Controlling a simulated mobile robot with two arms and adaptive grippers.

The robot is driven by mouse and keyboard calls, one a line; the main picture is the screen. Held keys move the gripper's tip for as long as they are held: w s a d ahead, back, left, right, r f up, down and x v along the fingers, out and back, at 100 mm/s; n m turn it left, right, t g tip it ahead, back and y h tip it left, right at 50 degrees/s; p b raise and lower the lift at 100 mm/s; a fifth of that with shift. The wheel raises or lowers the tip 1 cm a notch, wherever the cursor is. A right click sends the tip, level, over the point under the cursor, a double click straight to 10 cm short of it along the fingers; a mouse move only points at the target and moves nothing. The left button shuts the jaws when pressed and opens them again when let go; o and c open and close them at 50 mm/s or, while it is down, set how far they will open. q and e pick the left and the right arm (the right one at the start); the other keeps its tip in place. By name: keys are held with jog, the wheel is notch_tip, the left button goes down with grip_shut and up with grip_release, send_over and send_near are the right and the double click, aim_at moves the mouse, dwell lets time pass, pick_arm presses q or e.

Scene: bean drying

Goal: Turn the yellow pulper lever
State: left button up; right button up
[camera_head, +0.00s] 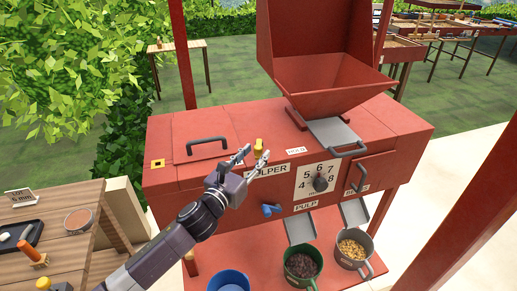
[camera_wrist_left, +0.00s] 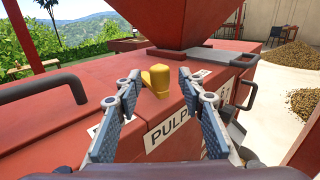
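The yellow pulper lever (camera_head: 258,146) stands on the top front edge of the red pulper machine (camera_head: 190,130), just behind the "PULPER" label. In the left wrist view the yellow lever (camera_wrist_left: 157,79) shows ahead, between and beyond the two fingers. My left gripper (camera_head: 249,158) is open, with its fingers apart near the lever; the left wrist view shows the open fingers (camera_wrist_left: 163,92) with nothing between their pads. I cannot tell whether a fingertip touches the lever. My right gripper does not show.
A red hopper (camera_head: 325,85) rises behind the lever. A black handle (camera_head: 207,142) is left of it, and a dial (camera_head: 320,183) and blue lever (camera_head: 271,210) are on the front. Pots of pulp (camera_head: 301,266) and beans (camera_head: 352,250) stand below. A wooden table (camera_head: 62,250) is at left.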

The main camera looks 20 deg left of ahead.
pick_arm(q)
jog(key=shift+w+d, duration=0.25)
jog(key=shift+w, duration=1.05)
jog(key=shift+c, duration=0.4)
grip_shut()
